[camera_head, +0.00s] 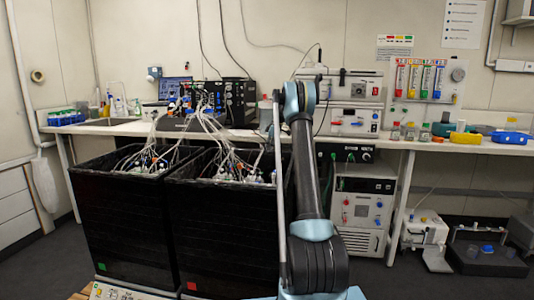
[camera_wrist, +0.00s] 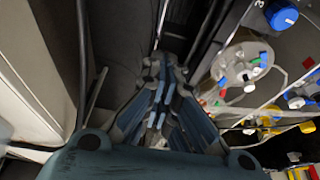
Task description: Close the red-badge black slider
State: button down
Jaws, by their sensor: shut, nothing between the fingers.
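The red-badge black slider (camera_head: 225,235) is the right of two tall black boxes in the head view. Its small red badge (camera_head: 191,286) is low at its left corner. Its top is uncovered, and tubes and vessel caps show inside. My arm covers part of its right side. My gripper (camera_wrist: 159,68) is shut and empty in the wrist view, pointing along dark surfaces, with a dark edge close on its right. I cannot tell whether it touches anything. In the head view the gripper's fingers are hidden behind my arm.
A matching black box with a green badge (camera_head: 102,267) stands at the left. Behind is a bench (camera_head: 460,146) with instruments. A white unit (camera_head: 362,215) stands right of my arm. In the wrist view, a vessel top (camera_wrist: 240,68) and a blue cap (camera_wrist: 284,18) lie right of the gripper.

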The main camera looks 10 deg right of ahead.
jog(key=d, duration=0.2)
jog(key=s+d, duration=0.1)
jog(key=d, duration=0.2)
jog(key=shift+s+d, duration=0.3)
jog(key=shift+s, duration=0.1)
jog(key=shift+r, duration=0.1)
